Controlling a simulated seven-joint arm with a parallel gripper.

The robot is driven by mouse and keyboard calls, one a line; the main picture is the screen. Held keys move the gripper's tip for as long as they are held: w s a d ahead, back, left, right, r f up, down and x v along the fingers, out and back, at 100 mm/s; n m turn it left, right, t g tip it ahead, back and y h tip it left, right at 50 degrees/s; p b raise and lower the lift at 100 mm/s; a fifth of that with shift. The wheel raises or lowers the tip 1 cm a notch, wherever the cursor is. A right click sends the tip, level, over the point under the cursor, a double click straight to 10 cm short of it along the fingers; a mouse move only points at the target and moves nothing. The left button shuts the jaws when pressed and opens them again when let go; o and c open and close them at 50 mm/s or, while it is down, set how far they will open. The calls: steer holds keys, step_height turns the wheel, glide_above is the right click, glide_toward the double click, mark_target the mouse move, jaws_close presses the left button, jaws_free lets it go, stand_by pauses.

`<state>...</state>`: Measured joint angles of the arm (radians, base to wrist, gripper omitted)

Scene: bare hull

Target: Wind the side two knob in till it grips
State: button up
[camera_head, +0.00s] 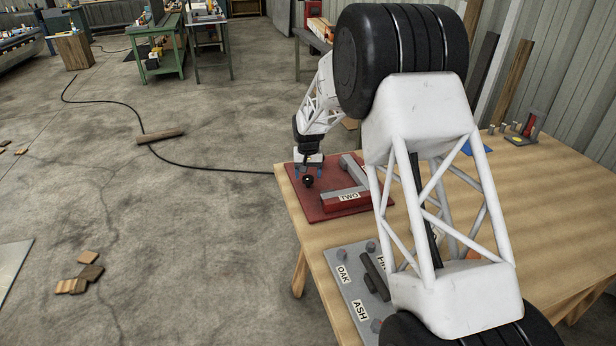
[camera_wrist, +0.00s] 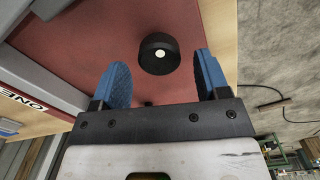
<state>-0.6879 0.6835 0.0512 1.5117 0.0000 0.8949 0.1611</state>
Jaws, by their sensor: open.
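A red board (camera_head: 314,211) lies on the wooden table. A small round black knob (camera_head: 308,182) is at the board's left part, below my gripper (camera_head: 309,170). In the wrist view the black knob (camera_wrist: 153,65) has a pale dot on its end. My gripper (camera_wrist: 161,62) is open, its blue fingers to either side of the knob's line, with a gap on both sides. The knob sits at or just beyond the fingertips; I cannot tell which. A label ONE (camera_wrist: 28,103) shows at the left.
A grey plate (camera_head: 347,277) with OAK and ASH labels and dark bars lies nearer on the table (camera_head: 563,190). A small red device (camera_head: 529,125) stands at the far right. My arm hides part of the table. Open floor lies left of the table.

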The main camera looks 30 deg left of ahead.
steer(key=shift+f, duration=0.75)
steer(key=c, duration=0.9)
steer(key=shift+c, duration=0.2)
steer(key=shift+m, duration=1.3)
